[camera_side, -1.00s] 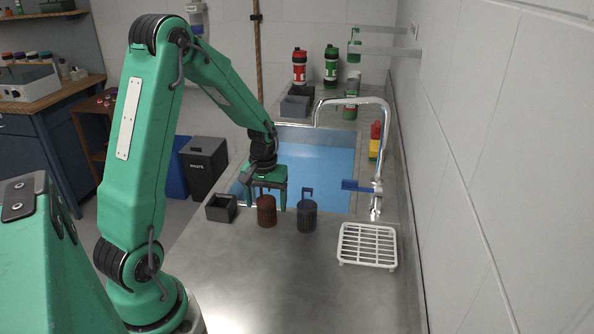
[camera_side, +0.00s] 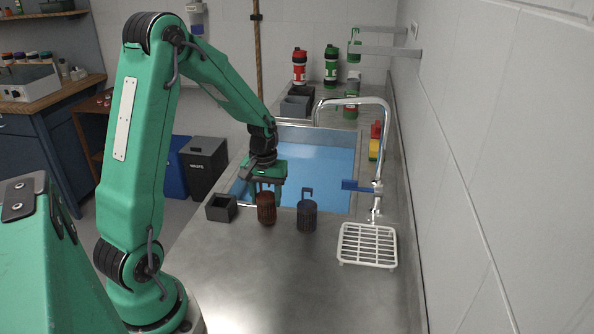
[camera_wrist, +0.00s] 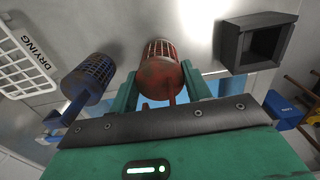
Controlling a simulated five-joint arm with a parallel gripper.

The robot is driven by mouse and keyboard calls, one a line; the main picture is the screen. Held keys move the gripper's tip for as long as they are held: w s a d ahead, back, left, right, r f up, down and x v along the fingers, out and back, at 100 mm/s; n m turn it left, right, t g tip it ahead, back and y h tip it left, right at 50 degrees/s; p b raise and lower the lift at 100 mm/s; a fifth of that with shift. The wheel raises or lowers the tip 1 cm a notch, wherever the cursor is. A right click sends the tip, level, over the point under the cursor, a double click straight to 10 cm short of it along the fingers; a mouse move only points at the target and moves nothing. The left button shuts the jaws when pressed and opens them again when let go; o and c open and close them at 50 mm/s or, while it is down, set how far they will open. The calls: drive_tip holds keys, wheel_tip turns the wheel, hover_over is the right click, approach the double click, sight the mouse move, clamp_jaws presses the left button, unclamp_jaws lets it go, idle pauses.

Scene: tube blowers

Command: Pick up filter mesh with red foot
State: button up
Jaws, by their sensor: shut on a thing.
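The filter mesh with the red foot (camera_side: 266,209) is a rusty red-brown cylinder with an upright handle. It stands at the counter's sink edge in the side view; I cannot tell if it is clear of the counter. My gripper (camera_side: 267,186) is above it, shut on its handle. In the wrist view the red mesh (camera_wrist: 161,68) is between the two green fingers of my gripper (camera_wrist: 160,88), its handle partly hidden by the gripper body. A similar blue-grey mesh (camera_side: 307,216) stands to its right, apart, and shows left in the wrist view (camera_wrist: 90,78).
A dark open box (camera_side: 221,208) sits close to the left. A white drying rack (camera_side: 367,245) lies to the right. The faucet (camera_side: 377,165) rises beside the blue-bottomed sink (camera_side: 325,165) behind. The front counter (camera_side: 275,285) is clear.

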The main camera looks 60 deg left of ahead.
sight(268, 198)
drive_tip(key=r, duration=0.1)
drive_tip(key=d+r, duration=0.1)
drive_tip(key=r, duration=0.1)
drive_tip(key=shift+r, duration=0.25)
drive_tip(key=d+r, duration=0.6)
drive_tip(key=d, duration=0.4)
drive_tip(key=shift+s+d, duration=0.35)
drive_tip(key=shift+s, duration=0.1)
drive_tip(key=shift+r, duration=0.15)
wheel_tip(268, 198, up, 5)
drive_tip(key=w+a+r, duration=0.1)
drive_tip(key=w+a, duration=0.8)
drive_tip(key=w+a+f, duration=0.1)
drive_tip(key=w+a, duration=0.2)
drive_tip(key=a, duration=0.4)
drive_tip(key=w+a+f, duration=0.1)
drive_tip(key=w+a, duration=0.2)
drive_tip(key=a, duration=0.3)
wheel_tip(268, 198, down, 10)
drive_tip(key=shift+a, duration=0.15)
drive_tip(key=shift+f, duration=0.3)
drive_tip(key=shift+f, duration=9.45)
